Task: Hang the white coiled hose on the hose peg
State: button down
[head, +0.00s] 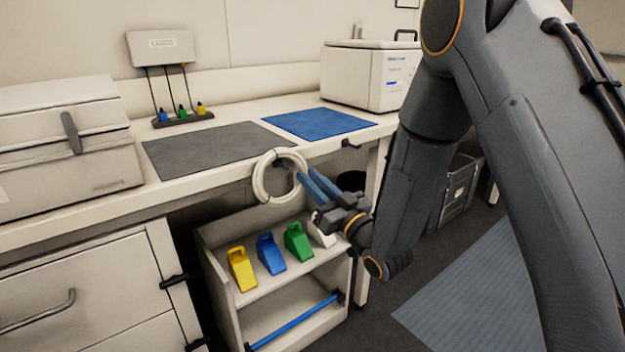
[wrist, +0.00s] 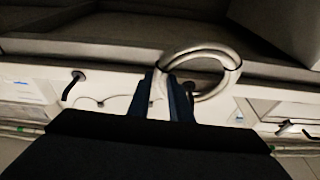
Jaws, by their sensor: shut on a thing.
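The white coiled hose (head: 259,181) is a ring held upright in front of the workbench's front edge. My gripper (head: 310,184) is shut on its right side with two blue fingers. In the wrist view the hose (wrist: 232,62) stands at the fingertips (wrist: 172,88), with a dark band on its coil. A dark hook-shaped peg (head: 350,143) sticks out of the bench's front edge, right of the hose and apart from it. A dark hook also shows in the wrist view (wrist: 72,86). A small dark part shows through the ring there; I cannot tell whether it is a peg.
Below the hose stands a shelf unit (head: 224,290) with yellow, blue, green and white wedge-shaped items. The bench top holds a grey mat (head: 205,148), a blue mat (head: 318,123), a bottle rack (head: 183,120) and a white box (head: 360,75). Drawers (head: 95,300) stand at left.

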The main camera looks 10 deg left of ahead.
jog(key=c, duration=1.5)
grip_release()
jog(key=shift+c, duration=0.2)
jog(key=v, duration=0.7)
jog(key=shift+s+d+f, duration=0.2)
jog(key=shift+d, duration=0.1)
